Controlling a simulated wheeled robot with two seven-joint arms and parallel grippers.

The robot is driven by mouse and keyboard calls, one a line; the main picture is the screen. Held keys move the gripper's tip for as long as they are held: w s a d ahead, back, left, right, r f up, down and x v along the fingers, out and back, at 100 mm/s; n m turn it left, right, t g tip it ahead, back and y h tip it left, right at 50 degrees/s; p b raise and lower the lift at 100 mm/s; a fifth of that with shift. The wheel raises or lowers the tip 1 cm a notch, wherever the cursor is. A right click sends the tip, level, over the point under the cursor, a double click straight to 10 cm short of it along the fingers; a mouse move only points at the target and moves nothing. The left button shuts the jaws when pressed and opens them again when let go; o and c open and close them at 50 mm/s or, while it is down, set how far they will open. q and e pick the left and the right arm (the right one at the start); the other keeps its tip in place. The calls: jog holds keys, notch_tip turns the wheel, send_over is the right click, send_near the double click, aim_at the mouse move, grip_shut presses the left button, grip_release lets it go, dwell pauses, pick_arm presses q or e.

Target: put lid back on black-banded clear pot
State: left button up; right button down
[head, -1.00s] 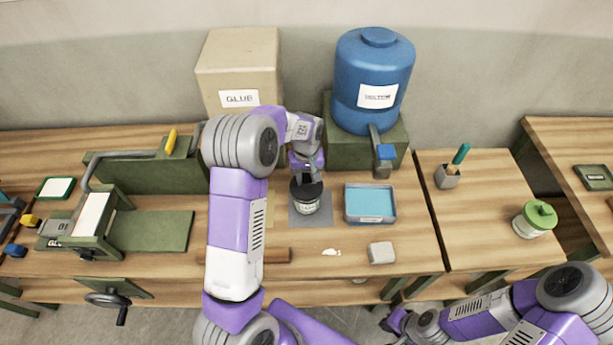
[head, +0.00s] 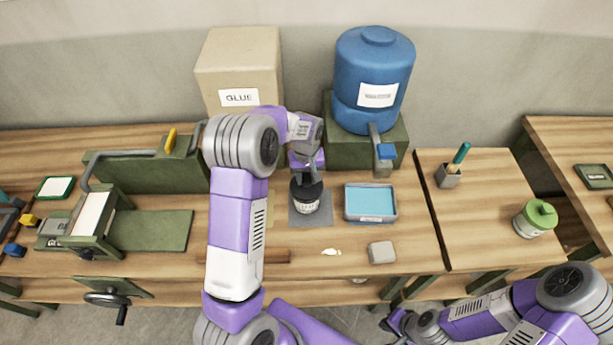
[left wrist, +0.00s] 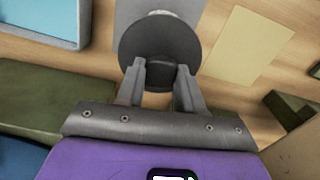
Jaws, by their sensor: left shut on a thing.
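The black-banded clear pot (head: 306,206) stands upright on a grey mat (head: 325,216) on the bench, with a pale label on its front. The black lid (left wrist: 160,42) is at the pot's top, and in the head view the two show no clear gap. My left gripper (left wrist: 162,72) comes down from above and is shut on the lid's knob. In the head view the left gripper (head: 306,176) is over the pot and partly hides the lid. Whether the lid is fully seated cannot be told. My right gripper (head: 396,322) is low, in front of the bench; its fingertips are unclear.
A blue water tray (head: 370,203) is right of the pot, with a grey block (head: 381,252) in front. A blue barrel (head: 374,80) and a glue box (head: 238,70) stand behind.

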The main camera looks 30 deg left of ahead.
pick_arm(q)
jog(key=o, duration=1.1)
jog(key=shift+o, duration=0.3)
jog(key=o, duration=0.4)
jog(key=shift+r, duration=0.1)
jog(key=shift+r+p, duration=2.45)
jog(key=shift+r, duration=1.05)
jog(key=shift+f, duration=0.1)
grip_shut()
